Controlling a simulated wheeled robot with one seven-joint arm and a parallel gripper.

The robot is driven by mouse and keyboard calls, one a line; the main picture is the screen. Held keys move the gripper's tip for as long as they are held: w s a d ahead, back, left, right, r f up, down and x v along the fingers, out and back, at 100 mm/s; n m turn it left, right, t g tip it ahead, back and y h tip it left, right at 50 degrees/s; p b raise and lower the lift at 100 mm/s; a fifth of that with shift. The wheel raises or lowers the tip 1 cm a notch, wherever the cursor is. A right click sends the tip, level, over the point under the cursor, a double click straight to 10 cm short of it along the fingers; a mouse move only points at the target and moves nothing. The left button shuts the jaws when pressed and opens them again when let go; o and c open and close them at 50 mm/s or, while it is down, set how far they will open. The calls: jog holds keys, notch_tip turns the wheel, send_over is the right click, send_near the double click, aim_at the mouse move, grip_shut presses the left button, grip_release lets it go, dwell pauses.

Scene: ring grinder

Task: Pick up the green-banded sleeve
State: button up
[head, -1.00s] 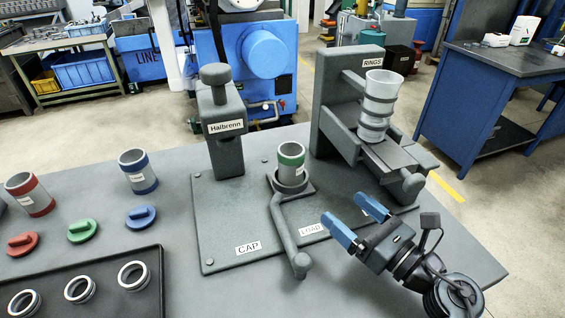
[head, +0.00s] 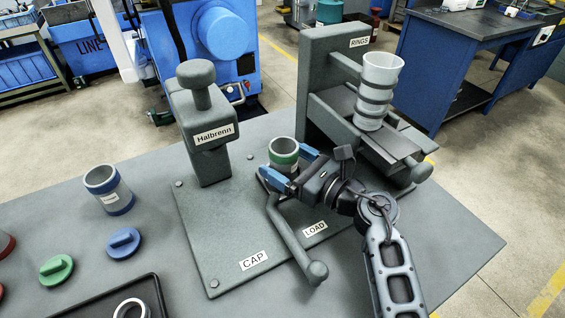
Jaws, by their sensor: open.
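The green-banded sleeve (head: 283,153) stands upright in the holder at the base of the grey lever (head: 291,238), on the machine's base plate. The jaws are open, with the sleeve between or just ahead of the fingertips. I cannot tell whether either finger touches it. The sleeve's lower part is hidden by the near finger.
The post labelled Halbrenn (head: 207,130) stands left of the sleeve. The RINGS rack (head: 330,90) with its stack of rings in a clear tube (head: 380,85) stands close on the right. A blue-banded sleeve (head: 108,190), blue cap (head: 123,243) and green cap (head: 57,270) are at the left.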

jog(key=shift+x, duration=1.25)
jog(key=shift+c, duration=0.3)
jog(key=shift+r, duration=0.1)
jog(key=c, duration=1.1)
